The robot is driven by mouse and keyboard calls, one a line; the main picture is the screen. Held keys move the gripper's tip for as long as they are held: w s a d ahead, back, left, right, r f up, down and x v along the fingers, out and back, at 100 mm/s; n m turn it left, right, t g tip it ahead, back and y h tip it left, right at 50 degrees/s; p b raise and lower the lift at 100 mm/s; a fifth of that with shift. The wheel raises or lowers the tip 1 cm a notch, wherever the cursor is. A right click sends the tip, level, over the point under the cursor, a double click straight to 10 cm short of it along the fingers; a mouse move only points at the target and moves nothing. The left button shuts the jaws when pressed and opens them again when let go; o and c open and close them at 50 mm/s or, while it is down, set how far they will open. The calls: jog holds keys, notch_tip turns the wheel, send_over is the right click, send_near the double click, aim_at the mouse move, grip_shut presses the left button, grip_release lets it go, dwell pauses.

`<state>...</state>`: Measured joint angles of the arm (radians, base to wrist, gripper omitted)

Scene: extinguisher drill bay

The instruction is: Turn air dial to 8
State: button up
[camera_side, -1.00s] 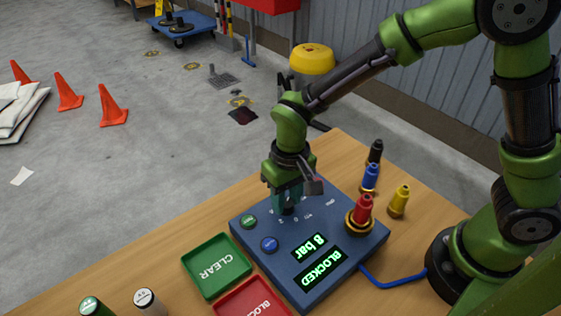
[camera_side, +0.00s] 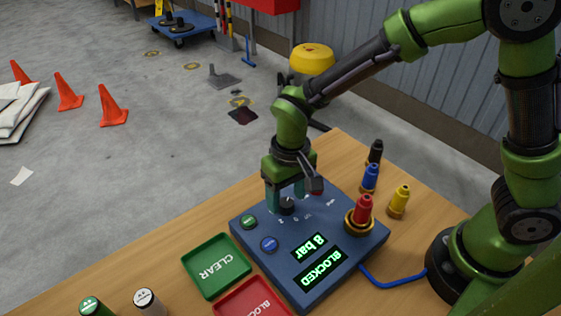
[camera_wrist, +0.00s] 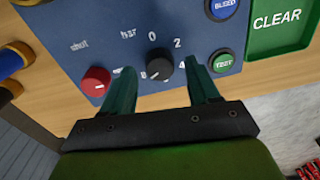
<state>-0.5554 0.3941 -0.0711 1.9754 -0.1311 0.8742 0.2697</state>
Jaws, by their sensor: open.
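The black air dial (camera_side: 287,206) sits near the far left edge of the blue panel (camera_side: 345,236). The upper display (camera_side: 310,247) reads "8 bar". In the wrist view the dial (camera_wrist: 160,66) shows a white mark on its lower left, with "0" and "2" printed above it. My gripper (camera_side: 286,199) is open over the dial. In the wrist view its two green fingers stand on either side of the dial, with visible gaps.
The lower display (camera_side: 322,268) reads "BLOCKED". Green (camera_side: 248,221) and blue (camera_side: 269,244) buttons lie near the dial. A red fitting (camera_side: 363,210) stands right, and a red knob (camera_wrist: 95,80) beside the left finger. The green CLEAR tray (camera_side: 216,266) is in front.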

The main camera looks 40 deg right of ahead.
aim_at(289, 199)
notch_tip(289, 199, up, 16)
jog(key=shift+d, duration=0.35)
jog(key=s+d+r+m+t, duration=0.1)
jog(key=s+d+t, duration=0.2)
jog(key=s+d, duration=0.2)
jog(key=s+d+r+m+t+y, duration=0.1)
jog(key=s+d+t, duration=0.3)
jog(key=d, duration=0.6)
jog(key=shift+s+r+m, duration=0.3)
jog(key=shift+s+m, duration=0.2)
